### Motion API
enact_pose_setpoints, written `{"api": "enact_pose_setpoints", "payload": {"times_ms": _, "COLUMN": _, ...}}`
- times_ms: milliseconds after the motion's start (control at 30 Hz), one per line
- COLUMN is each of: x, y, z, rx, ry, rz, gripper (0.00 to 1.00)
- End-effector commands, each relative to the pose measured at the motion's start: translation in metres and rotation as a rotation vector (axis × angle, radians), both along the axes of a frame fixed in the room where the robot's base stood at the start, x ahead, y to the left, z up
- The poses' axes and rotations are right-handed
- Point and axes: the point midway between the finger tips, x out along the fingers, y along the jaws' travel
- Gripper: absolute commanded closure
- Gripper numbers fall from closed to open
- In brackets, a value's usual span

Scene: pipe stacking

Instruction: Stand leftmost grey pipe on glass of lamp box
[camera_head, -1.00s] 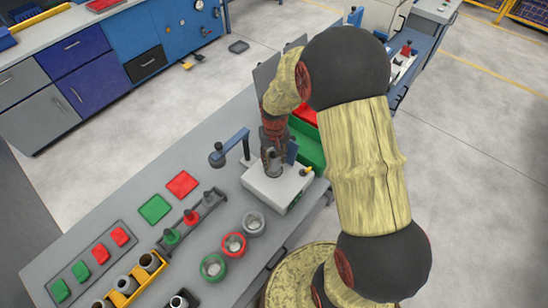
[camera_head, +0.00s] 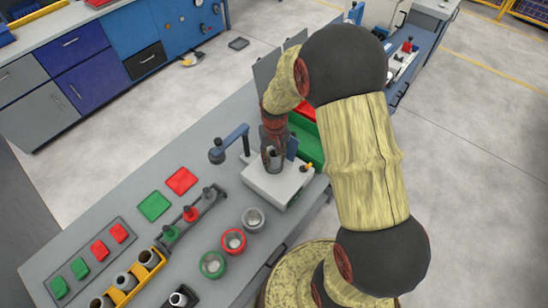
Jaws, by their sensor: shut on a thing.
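Other pipes stand in a yellow rack (camera_head: 127,287) at the lower left.
A blue arm-like stand (camera_head: 229,146) rises just left of the box. Green and red bins (camera_head: 307,146) stand behind it. Three round rings (camera_head: 233,241), a peg rack (camera_head: 191,213) and coloured squares (camera_head: 154,207) lie to the left.

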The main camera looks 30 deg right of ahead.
Motion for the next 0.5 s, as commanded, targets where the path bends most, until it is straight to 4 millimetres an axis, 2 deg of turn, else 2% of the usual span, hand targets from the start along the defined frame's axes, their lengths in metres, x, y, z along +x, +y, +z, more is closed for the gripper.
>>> {"api": "enact_pose_setpoints", "payload": {"times_ms": 500, "x": 0.0001, "y": 0.0, "z": -0.0075, "rx": 0.0, "ry": 0.0, "rz": 0.0, "gripper": 1.0}}
